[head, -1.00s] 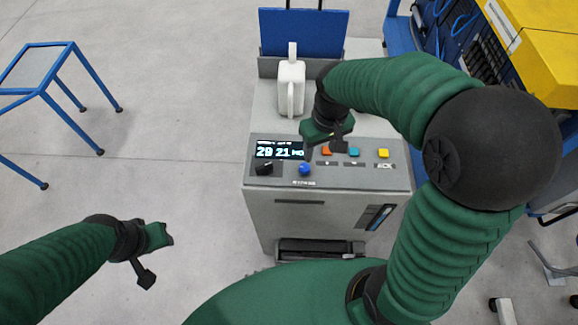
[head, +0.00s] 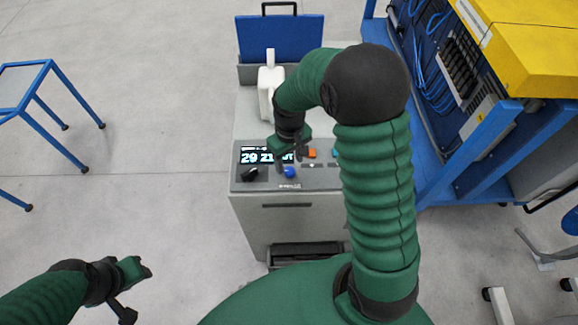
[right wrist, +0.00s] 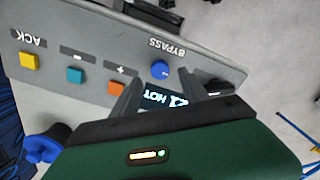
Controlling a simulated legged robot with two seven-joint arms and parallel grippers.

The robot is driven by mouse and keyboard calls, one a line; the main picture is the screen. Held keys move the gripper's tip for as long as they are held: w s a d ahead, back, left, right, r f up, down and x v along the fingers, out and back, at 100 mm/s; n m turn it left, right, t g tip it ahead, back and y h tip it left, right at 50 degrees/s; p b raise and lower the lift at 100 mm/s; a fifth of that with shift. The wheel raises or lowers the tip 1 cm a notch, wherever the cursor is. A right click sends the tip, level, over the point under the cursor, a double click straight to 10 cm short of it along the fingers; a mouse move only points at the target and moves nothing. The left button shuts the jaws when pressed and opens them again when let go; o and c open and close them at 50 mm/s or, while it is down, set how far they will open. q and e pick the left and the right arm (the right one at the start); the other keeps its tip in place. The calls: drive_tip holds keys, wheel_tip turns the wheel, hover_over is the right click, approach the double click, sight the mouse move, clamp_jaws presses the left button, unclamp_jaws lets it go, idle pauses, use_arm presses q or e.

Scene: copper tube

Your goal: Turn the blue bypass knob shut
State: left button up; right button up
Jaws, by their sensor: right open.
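The blue bypass knob (head: 290,172) sits on the front control panel of the grey machine (head: 285,215). In the right wrist view the blue knob (right wrist: 160,69) is below the BYPASS label, which appears upside down. My right gripper (head: 291,160) is open and empty, just behind the knob in the head view. In the right wrist view its fingers (right wrist: 157,90) point toward the panel, with the knob just beyond the gap between their tips. I cannot tell whether they touch it. My left gripper (head: 137,290) hangs over the floor at lower left, apart from the machine.
A black knob (head: 249,173) is left of the blue one; a lit display (head: 257,156) is behind them. Orange (right wrist: 115,89), teal (right wrist: 76,76) and yellow (right wrist: 29,61) buttons line the panel. A white container (head: 265,95) stands on the machine. A blue-yellow rack (head: 480,110) is at right.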

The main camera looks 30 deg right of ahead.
sight(289, 170)
wheel_tip(289, 170, down, 4)
drive_tip(key=shift+f, duration=0.15)
clamp_jaws()
idle(0.3)
